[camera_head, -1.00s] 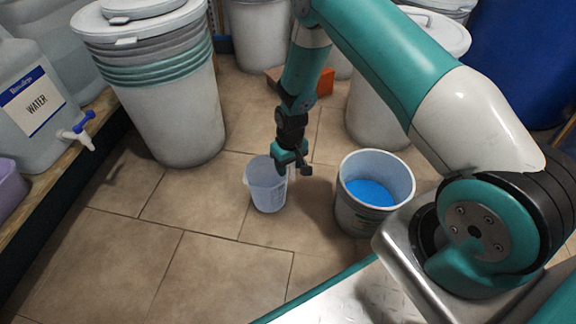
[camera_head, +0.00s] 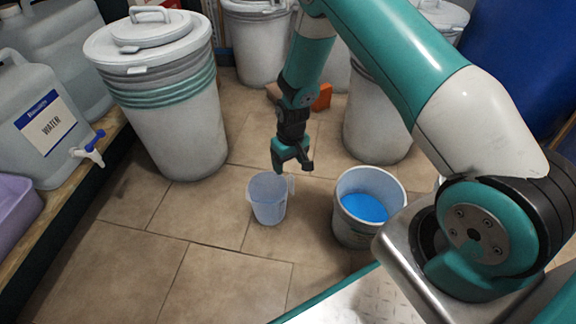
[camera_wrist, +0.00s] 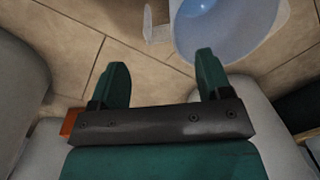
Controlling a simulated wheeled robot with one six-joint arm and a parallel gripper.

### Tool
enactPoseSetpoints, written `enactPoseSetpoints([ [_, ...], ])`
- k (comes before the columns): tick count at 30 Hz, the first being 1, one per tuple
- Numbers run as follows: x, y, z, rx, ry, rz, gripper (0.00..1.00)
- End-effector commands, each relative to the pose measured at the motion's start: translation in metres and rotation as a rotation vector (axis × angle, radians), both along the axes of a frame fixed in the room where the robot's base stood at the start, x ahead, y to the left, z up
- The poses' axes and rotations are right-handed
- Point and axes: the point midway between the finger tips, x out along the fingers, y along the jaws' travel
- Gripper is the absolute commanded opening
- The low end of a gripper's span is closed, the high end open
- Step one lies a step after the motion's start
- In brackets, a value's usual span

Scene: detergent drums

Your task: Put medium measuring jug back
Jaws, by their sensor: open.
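The medium measuring jug (camera_head: 266,208) is a translucent bluish-white jug, upright on the tiled floor in the head view, its handle towards the right. My gripper (camera_head: 292,166) is just above and behind the handle, apart from the jug, and holds nothing. In the wrist view the two green fingers of my gripper (camera_wrist: 161,65) are spread with bare floor between them. The jug (camera_wrist: 232,38) is at the top right there, beyond the fingertips, with its handle to the left of its body. Its inside is only partly seen.
A bucket (camera_head: 345,229) with blue contents stands right of the jug, near my base. A large lidded drum (camera_head: 172,137) stands at the left. A water container (camera_head: 45,125) with a tap and a purple tub (camera_head: 18,211) are on the left shelf. Floor in front of the jug is clear.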

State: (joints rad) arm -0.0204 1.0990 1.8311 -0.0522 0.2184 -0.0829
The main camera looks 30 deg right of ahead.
Motion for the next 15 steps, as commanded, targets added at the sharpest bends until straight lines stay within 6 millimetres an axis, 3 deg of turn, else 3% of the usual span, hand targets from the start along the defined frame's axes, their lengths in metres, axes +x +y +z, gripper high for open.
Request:
enactPoseSetpoints([
  [1, 0.0, -0.001, 0.016, 0.0, 0.0, 0.0, 0.72],
  [8, 0.0, 0.0, 0.038, 0.003, -0.001, 0.002, 0.72],
  [10, 0.002, 0.005, 0.053, 0.013, -0.008, 0.009, 0.72],
  [13, 0.001, 0.021, 0.094, 0.043, -0.025, 0.036, 0.72],
  [15, -0.006, 0.038, 0.136, 0.076, -0.038, 0.066, 0.72],
])
